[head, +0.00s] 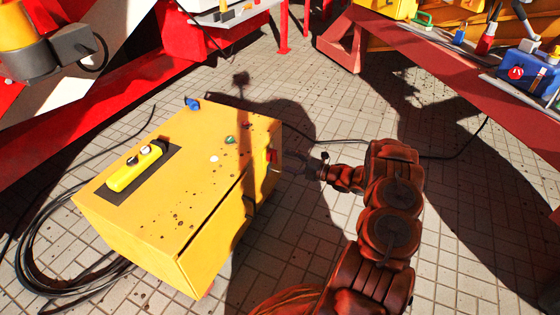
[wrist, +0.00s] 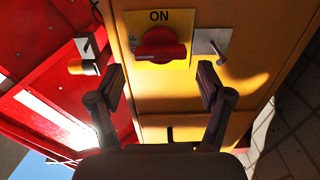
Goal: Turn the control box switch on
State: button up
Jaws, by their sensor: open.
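The yellow control box (head: 220,190) stands on the tiled floor left of my arm in the head view. Its red rotary switch (wrist: 160,48) sits on a yellow plate marked ON in the wrist view. The switch also shows on the box's right side in the head view (head: 271,155). My gripper (wrist: 166,85) is open and empty, its two fingers apart below the switch in the wrist picture, not touching it. In the head view my gripper (head: 323,163) is small and points left toward the switch side.
A metal latch (wrist: 212,46) sits right of the switch plate. Black cables (head: 40,255) coil on the floor left of the box. Red beams (head: 95,105) run behind it. A red bench (head: 470,85) with tools stands at the upper right. Tiled floor around my arm is clear.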

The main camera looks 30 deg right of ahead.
aim_at(273, 156)
jog(key=shift+b+x, duration=0.5)
jog(key=shift+x, duration=1.55)
jog(key=c, duration=0.9)
jog(key=shift+o, duration=0.2)
